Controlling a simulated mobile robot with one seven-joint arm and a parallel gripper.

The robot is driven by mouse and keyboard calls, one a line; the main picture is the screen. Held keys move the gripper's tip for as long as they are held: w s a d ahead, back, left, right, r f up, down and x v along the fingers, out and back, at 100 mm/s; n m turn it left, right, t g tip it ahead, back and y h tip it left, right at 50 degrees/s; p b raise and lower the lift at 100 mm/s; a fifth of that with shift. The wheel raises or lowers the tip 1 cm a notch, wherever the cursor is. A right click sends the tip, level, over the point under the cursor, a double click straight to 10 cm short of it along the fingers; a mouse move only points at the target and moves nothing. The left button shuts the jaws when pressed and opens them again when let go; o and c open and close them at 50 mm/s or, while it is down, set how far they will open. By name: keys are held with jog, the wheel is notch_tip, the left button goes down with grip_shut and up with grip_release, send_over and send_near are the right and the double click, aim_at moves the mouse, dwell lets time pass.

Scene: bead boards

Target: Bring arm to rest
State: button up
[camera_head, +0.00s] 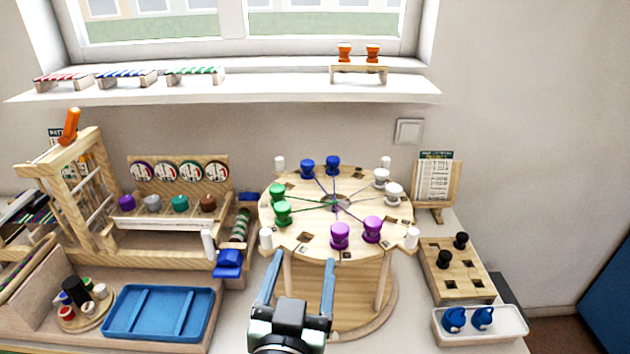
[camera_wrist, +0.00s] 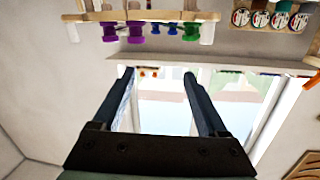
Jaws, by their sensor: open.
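My gripper (camera_head: 300,277) shows at the bottom middle of the head view, in front of the round wooden board. Its two blue-grey fingers stand apart with nothing between them. In the wrist view my gripper (camera_wrist: 158,78) is also open and empty, with the window and wall beyond it. That view looks upside down. The round wooden board (camera_head: 335,187) carries pairs of green, blue, white and purple spools and white pegs near its rim. The gripper touches none of these that I can see.
A blue tray (camera_head: 160,312) and a wooden loom-like frame (camera_head: 75,190) stand at the left. A wooden block with black spools (camera_head: 458,270) and a white tray (camera_head: 480,325) with blue pieces stand at the right. A shelf (camera_head: 250,88) runs below the window.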

notch_tip(320, 180, up, 26)
jog(key=s+d+t+p, duration=0.1)
jog(key=s+t, duration=0.2)
jog(key=t, duration=0.3)
jog(key=s+r+n+t+y+p, duration=0.1)
jog(key=s+r+t, duration=0.3)
jog(key=r, duration=1)
jog(key=s+n+y, duration=0.1)
jog(key=s, duration=0.2)
jog(key=shift+s+d+r+t, duration=0.2)
jog(key=shift+s+d+t, duration=0.1)
jog(key=shift+s+d, duration=0.05)
